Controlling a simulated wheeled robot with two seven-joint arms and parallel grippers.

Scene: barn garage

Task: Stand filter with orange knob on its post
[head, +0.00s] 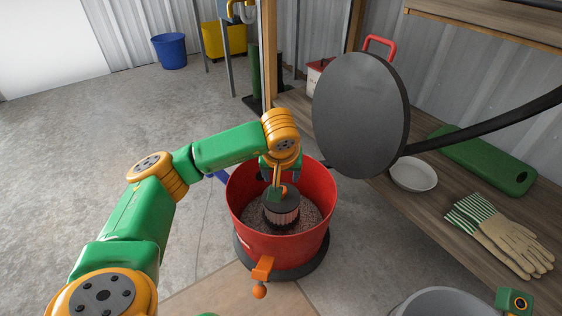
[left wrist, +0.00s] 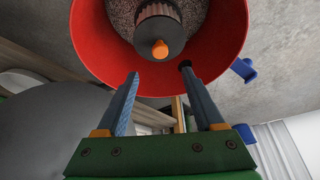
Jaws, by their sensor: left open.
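The filter (head: 282,210) is a dark-capped, pleated cylinder with an orange knob (left wrist: 160,49) on top. It stands roughly upright inside the red drum (head: 326,195), amid grey-brown granular debris. The filter also shows at the top of the left wrist view (left wrist: 157,20). The post is not visible; I cannot tell whether the filter sits on it. My left gripper (head: 280,178) is above the filter within the drum's mouth, pointing down. Its fingers are open and apart, with nothing between them, and the knob lies just beyond their tips in the left wrist view. My right gripper is not identifiable.
A large dark round lid (head: 358,115) stands on edge right of the drum. An orange latch (head: 262,268) hangs at the drum's front.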

